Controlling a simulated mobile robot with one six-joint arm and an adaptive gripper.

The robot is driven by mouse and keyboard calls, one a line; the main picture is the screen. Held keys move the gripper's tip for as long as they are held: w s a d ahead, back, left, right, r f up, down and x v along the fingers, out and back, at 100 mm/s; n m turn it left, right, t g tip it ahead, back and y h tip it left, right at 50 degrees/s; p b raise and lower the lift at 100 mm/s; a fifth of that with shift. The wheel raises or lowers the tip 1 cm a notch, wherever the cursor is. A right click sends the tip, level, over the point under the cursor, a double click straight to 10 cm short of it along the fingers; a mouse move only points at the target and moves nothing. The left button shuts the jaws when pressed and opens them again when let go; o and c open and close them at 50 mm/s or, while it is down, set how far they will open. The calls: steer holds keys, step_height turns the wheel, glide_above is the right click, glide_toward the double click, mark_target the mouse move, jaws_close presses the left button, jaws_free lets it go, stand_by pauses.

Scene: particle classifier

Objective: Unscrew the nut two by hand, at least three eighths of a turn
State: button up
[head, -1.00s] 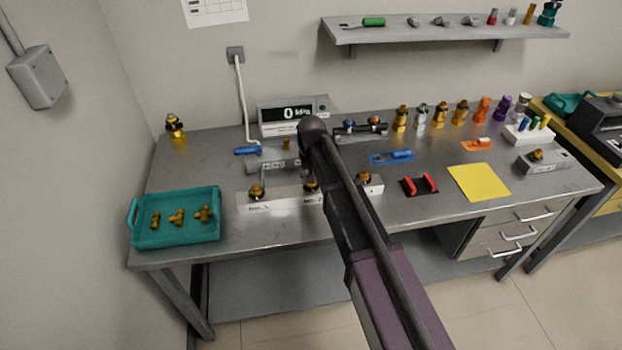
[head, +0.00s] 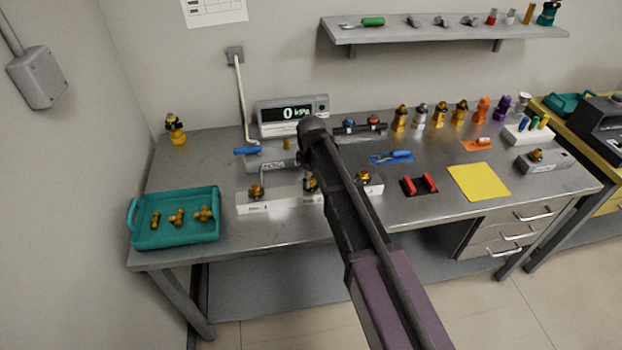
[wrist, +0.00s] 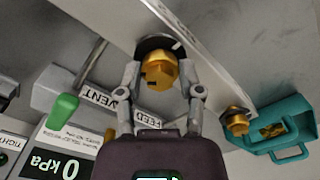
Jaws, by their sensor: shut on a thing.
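Nut two is a brass hex nut (wrist: 158,70) in the wrist view, in front of a dark round disc with a white mark on the pale mounting strip (wrist: 205,55). My gripper (wrist: 162,84) is shut on it, one finger on each side. In the head view nut two (head: 311,184) shows only partly beside my dark arm, above the label at the middle of the strip (head: 270,205). My fingers are mostly hidden there. Nut one (head: 256,192) stands on the same strip to the left, and it also shows in the wrist view (wrist: 236,121).
A third brass fitting (head: 363,177) is right of my arm. A teal tray (head: 139,238) with brass fittings is at the left. A red-and-black holder (head: 419,185) lies right.

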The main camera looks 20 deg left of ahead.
steer(key=n, duration=0.4)
steer(key=shift+s+n, duration=0.1)
steer(key=shift+n, duration=0.2)
jaws_close()
steer(key=o, duration=1.1)
jaws_free()
steer(key=shift+a+f, duration=0.1)
steer(key=shift+o, duration=0.2)
